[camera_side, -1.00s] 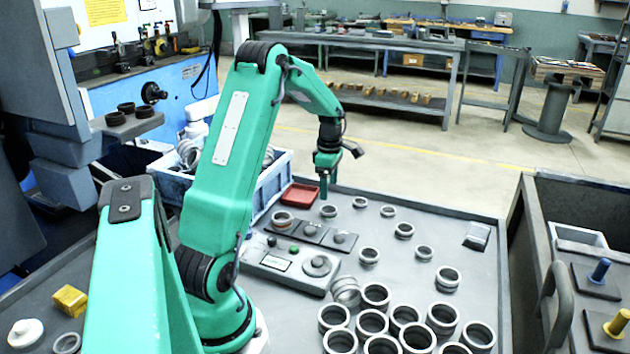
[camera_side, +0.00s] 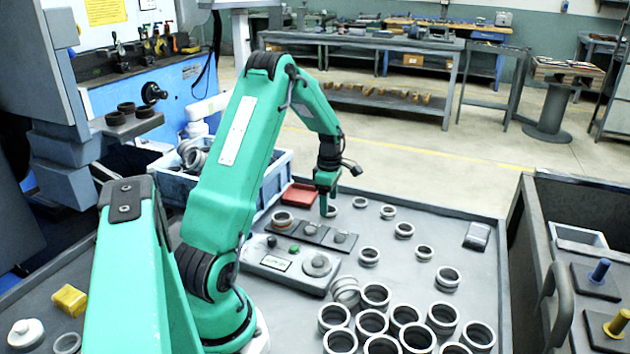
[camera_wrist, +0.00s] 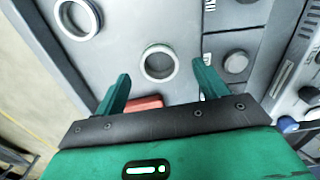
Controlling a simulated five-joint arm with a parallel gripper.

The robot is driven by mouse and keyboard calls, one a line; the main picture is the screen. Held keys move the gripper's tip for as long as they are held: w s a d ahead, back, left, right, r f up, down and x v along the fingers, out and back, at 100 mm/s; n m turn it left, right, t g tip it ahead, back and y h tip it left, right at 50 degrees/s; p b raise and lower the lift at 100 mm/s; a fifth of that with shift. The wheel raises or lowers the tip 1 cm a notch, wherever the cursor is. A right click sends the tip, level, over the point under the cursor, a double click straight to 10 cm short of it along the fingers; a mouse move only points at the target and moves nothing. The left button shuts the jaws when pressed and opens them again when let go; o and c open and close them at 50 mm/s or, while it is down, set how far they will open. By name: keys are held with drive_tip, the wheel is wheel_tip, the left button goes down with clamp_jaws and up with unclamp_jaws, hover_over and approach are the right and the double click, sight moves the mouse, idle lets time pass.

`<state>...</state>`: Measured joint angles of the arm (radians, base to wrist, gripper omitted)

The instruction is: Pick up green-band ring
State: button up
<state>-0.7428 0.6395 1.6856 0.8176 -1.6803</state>
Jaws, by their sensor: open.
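A grey metal ring (camera_wrist: 144,66) lies flat on the table just ahead of and between my fingertips in the wrist view. A faint greenish tint shows on it, but I cannot tell for sure that it is a green band. My gripper (camera_wrist: 160,78) is open and empty, with one finger on either side. In the side view my gripper (camera_side: 326,208) points down close to the tabletop, and it partly hides a ring (camera_side: 333,209) right behind its fingers. I see no contact with the ring.
A red tray (camera_side: 299,195) is left of the gripper. A control box (camera_side: 293,266) and dark pads with a ring (camera_side: 282,227) stand nearer. Another ring (camera_wrist: 63,20) lies at upper left in the wrist view. Several rings crowd the table's front. The table's far edge is close.

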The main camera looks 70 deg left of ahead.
drive_tip(key=shift+f, duration=1.25)
drive_tip(key=c, duration=1.1)
drive_tip(key=shift+c, duration=0.2)
drive_tip(key=shift+r, duration=0.25)
drive_tip(key=shift+r, duration=0.55)
drive_tip(key=r, duration=0.1)
drive_tip(key=d+r, duration=0.1)
drive_tip(key=r, duration=0.1)
drive_tip(key=shift+w+r, duration=0.1)
drive_tip(key=shift+w, duration=0.05)
drive_tip(key=w+d+r, duration=0.2)
drive_tip(key=d+r, duration=0.4)
drive_tip(key=d, duration=0.4)
drive_tip(key=shift+d+r, duration=0.15)
drive_tip(key=shift+d, duration=0.05)
